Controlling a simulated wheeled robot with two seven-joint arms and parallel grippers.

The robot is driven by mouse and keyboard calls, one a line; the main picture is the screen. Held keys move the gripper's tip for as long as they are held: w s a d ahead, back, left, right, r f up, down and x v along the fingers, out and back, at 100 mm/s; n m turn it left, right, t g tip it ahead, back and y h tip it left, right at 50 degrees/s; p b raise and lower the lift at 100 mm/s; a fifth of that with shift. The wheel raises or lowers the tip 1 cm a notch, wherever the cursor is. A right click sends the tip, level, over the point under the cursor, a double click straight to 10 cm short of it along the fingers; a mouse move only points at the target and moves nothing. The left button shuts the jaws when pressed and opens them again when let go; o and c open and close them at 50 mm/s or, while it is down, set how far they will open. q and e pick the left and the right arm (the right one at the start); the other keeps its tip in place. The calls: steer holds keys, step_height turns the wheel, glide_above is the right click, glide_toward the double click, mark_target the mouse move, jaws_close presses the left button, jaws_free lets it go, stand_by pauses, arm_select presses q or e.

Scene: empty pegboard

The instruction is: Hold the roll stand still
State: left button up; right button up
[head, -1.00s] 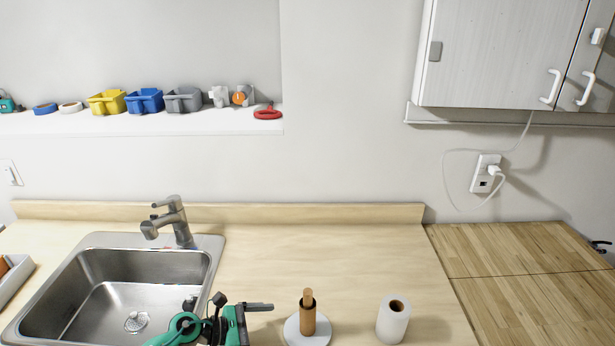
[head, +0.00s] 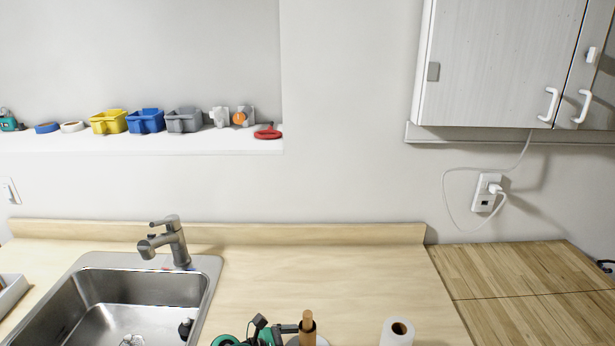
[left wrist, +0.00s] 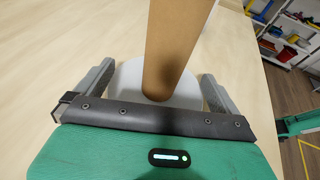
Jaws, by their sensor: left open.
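In the left wrist view the brown tube (left wrist: 172,45) rises from the pale round base (left wrist: 128,82). My left gripper (head: 291,329) is beside the stand from the left in the head view. In the left wrist view its open fingers (left wrist: 158,72) are on either side of the tube, with gaps on both sides. My right gripper is not seen in the head view.
A white paper roll (head: 397,332) stands on the counter (head: 330,275) to the right of the stand. A sink (head: 110,315) with a faucet (head: 170,243) is at the left. The counter behind the stand is clear. A shelf (head: 140,141) holds bins above.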

arm_select(q)
steer(key=c, duration=1.7)
steer(key=shift+c, duration=0.2)
